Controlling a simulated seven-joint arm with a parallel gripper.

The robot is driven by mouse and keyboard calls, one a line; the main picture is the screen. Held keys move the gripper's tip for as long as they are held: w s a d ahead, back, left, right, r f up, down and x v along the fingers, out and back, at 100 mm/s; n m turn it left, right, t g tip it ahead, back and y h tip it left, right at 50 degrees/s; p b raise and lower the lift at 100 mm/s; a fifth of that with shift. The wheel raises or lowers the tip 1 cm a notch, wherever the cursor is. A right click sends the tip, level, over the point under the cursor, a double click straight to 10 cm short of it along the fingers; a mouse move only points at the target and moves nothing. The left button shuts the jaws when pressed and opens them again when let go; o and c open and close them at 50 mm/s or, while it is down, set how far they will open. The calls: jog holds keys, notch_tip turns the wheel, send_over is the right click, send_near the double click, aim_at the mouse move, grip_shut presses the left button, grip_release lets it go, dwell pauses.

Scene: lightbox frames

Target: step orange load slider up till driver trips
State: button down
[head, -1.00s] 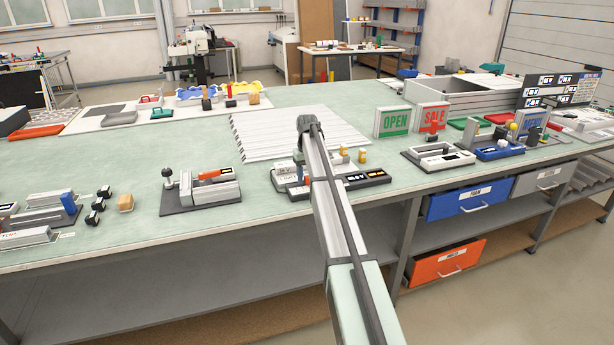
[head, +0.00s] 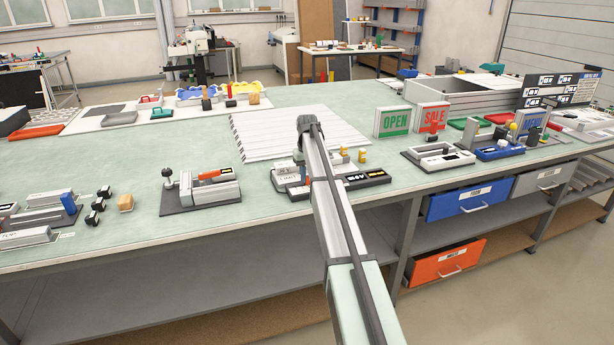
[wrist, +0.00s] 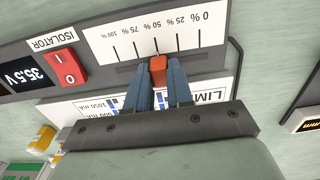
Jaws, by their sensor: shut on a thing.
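The orange slider knob (wrist: 158,66) is in the wrist view, on a white scale (wrist: 190,45) marked from 0% at right to 100% at left. The knob stands close to the 50% mark. My gripper (wrist: 161,80) is shut on the knob, with one blue finger on each side. The driver's display (wrist: 24,74) reads about 35.5 V. A red rocker switch (wrist: 66,69) labelled ISOLATOR sits between display and scale. In the head view my arm covers the knob and part of the test unit (head: 292,187).
A second label beginning LIM (wrist: 205,97) lies partly under the fingers. Yellow parts (head: 362,156) stand just behind the unit. A grey clamp fixture (head: 203,193) is to the left.

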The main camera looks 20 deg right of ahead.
jog(key=shift+d, duration=1.25)
jog(key=c, duration=1)
grip_release()
jog(key=shift+r, duration=0.15)
notch_tip(320, 180, up, 14)
jog(key=shift+f, duration=0.2)
